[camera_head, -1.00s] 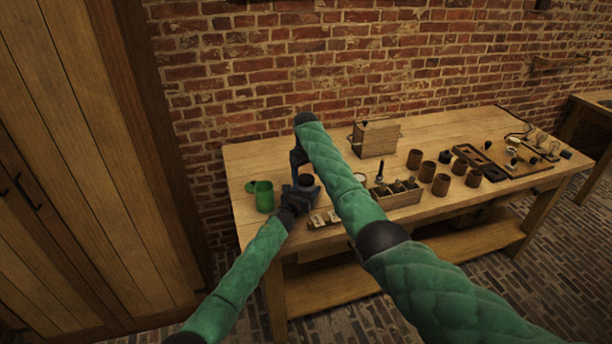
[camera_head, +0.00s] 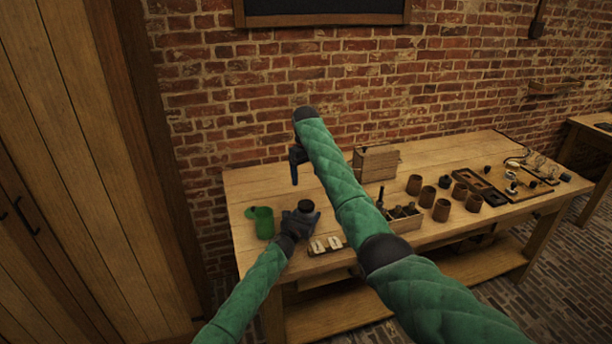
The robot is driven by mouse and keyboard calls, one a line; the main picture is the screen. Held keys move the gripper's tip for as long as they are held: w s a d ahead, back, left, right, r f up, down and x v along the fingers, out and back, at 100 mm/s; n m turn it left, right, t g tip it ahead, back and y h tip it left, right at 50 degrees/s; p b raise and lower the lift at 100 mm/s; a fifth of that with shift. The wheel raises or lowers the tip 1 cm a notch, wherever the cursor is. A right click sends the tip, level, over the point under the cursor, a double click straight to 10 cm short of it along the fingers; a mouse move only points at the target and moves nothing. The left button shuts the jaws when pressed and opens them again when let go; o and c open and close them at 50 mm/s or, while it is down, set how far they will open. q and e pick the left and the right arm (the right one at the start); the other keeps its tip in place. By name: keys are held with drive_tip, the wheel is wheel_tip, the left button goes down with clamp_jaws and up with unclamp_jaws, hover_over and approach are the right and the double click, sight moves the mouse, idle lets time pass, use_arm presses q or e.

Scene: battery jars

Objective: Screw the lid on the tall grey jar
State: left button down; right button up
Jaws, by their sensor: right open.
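A small jar with a dark round top (camera_head: 305,206), which I take for the tall grey jar, stands near the table's left front. My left gripper (camera_head: 304,214) is closed around it from the front, hiding most of its body. I cannot tell whether the dark top is a seated lid or the jar's mouth. My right gripper (camera_head: 299,166) is open, above and behind the jar, pointing down and apart from it. Nothing shows between its fingers. My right forearm hides part of the table's middle.
A green jar (camera_head: 264,224) stands left of my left gripper, with a green round piece beside it. A tray with pale pieces (camera_head: 326,246) lies at the front. A wooden box (camera_head: 376,162), several brown cups (camera_head: 441,210) and a parts board (camera_head: 481,183) are to the right.

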use_arm(q)
drive_tip(key=shift+c, duration=1.3)
unclamp_jaws()
drive_tip(key=shift+s+a+f, duration=0.1)
drive_tip(key=shift+s+a, duration=0.25)
drive_tip(key=shift+s, duration=0.15)
drive_tip(key=shift+b+v, duration=0.7)
drive_tip(key=shift+v, duration=2.6)
